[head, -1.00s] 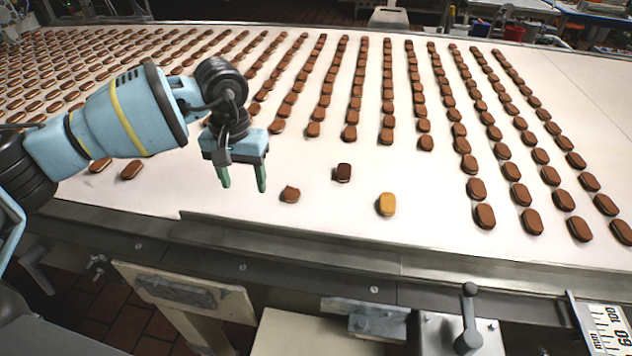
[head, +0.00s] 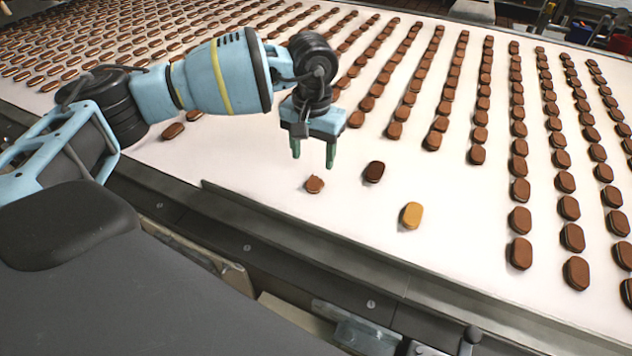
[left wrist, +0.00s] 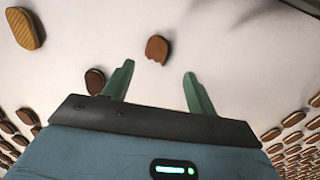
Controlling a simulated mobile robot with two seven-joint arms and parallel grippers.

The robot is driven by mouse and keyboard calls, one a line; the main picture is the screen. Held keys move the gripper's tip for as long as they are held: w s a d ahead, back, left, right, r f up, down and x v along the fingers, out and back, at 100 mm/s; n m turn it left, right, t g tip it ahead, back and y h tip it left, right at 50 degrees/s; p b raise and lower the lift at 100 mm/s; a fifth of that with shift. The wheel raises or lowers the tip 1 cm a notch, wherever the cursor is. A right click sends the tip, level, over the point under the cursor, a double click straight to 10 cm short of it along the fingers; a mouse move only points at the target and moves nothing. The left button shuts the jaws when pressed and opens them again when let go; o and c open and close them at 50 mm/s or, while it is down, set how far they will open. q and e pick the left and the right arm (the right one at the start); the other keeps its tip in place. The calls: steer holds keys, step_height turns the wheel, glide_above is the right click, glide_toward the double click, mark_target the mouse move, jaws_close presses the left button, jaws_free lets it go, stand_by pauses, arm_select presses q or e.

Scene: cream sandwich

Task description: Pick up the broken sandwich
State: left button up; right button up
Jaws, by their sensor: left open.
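The broken sandwich (head: 314,184) is a small brown cookie with an uneven, bitten-looking edge, lying on the white conveyor. In the left wrist view the broken sandwich (left wrist: 157,48) shows its notched edge, just beyond the fingertips and between their lines. My left gripper (head: 313,158) is open and empty, with its green fingers pointing down above and slightly behind the broken sandwich. The fingers of the left gripper (left wrist: 158,73) stand wide apart in the left wrist view, with nothing between them. My right gripper is in neither view.
A darker sandwich (head: 374,171) lies just right of the broken one, and a yellow sandwich (head: 411,215) lies farther right, nearer the front. Rows of whole brown sandwiches (head: 520,190) fill the belt behind and to the right. The belt's metal edge (head: 290,225) runs along the front.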

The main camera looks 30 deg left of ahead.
mark_target(315, 182)
arm_select(q)
steer(key=shift+f, duration=0.6)
steer(key=shift+s+d+f+p, duration=0.15)
steer(key=shift+d+f+p, duration=0.1)
steer(key=shift+f, duration=1.1)
steer(key=shift+s+d+f+p, duration=0.1)
steer(key=shift+f+p, duration=0.15)
steer(key=shift+f, duration=1.05)
steer(key=c, duration=1)
